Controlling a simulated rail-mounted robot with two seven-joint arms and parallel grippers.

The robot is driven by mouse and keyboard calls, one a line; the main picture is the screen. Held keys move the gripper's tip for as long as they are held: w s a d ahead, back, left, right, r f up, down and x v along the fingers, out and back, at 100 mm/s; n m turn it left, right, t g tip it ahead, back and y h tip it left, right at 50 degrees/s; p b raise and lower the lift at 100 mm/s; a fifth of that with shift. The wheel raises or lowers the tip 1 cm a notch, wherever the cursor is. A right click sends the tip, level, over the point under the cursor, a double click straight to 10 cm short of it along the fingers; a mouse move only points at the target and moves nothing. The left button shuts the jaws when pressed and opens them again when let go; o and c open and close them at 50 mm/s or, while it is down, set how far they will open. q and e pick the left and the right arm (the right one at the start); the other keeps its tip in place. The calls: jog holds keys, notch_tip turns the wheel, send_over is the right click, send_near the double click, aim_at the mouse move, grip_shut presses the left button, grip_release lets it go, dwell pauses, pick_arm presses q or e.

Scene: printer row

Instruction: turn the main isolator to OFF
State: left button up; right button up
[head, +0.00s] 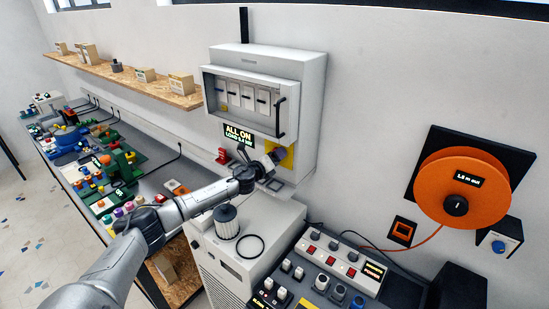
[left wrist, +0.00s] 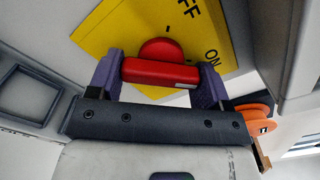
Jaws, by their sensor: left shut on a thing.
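The main isolator shows in the left wrist view as a red rotary handle (left wrist: 160,72) on a tilted yellow plate (left wrist: 110,30) with OFF and ON lettering. The handle's bar lies across the picture, with a white mark near its right end, on the ON side. My left gripper (left wrist: 159,80) has one finger at each end of the bar and is shut on it. My right gripper is not in view.
A white unit (head: 235,270) with a cylinder (head: 226,222) on top stands below my arm. A control console (head: 325,270) and an orange reel (head: 462,185) are at right; a cluttered bench (head: 95,150) is at left.

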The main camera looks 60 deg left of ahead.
pick_arm(q)
jog(key=shift+n, duration=0.3)
jog(key=shift+c, duration=0.2)
jog(key=n, duration=0.2)
jog(key=shift+r+n+p, duration=0.1)
jog(key=shift+n+p, duration=0.2)
jog(key=shift+n, duration=0.1)
jog(key=n+p, duration=0.1)
jog(key=n, duration=0.3)
jog(key=shift+d+r+n, duration=0.1)
jog(key=shift+r+n, duration=0.05)
jog(key=shift+n, duration=0.15)
jog(key=n+p, duration=0.2)
jog(key=n, duration=0.3)
jog(key=shift+r, duration=0.15)
jog(key=n+p, duration=0.1)
jog(key=n, duration=0.3)
jog(key=shift+n, duration=0.3)
jog(key=shift+n+p, duration=0.3)
jog(key=o, duration=0.9)
